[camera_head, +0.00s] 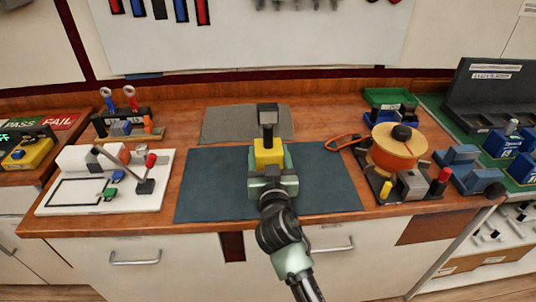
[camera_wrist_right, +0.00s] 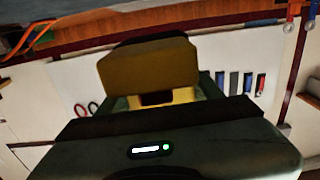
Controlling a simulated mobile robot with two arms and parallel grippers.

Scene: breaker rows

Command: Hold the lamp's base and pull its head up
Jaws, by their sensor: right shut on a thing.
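The lamp stands over the dark mat in the middle of the bench, with a yellow base (camera_head: 268,152) and a dark head (camera_head: 268,114) with a pale grey face on a short black neck above it. My right gripper (camera_head: 268,165) reaches in from the front and is shut on the yellow base, one finger on each side. In the right wrist view a yellow block (camera_wrist_right: 150,75) of the lamp fills the space ahead of the gripper's dark palm. Whether the base touches the mat is hidden by the gripper. My left gripper is not in view.
A dark blue-grey mat (camera_head: 215,185) lies under the lamp, with a smaller grey mat (camera_head: 222,124) behind. A white lever board (camera_head: 70,197) stands at left. An orange reel (camera_head: 395,152) and a red-handled fixture stand at right. The mat's left and right parts are clear.

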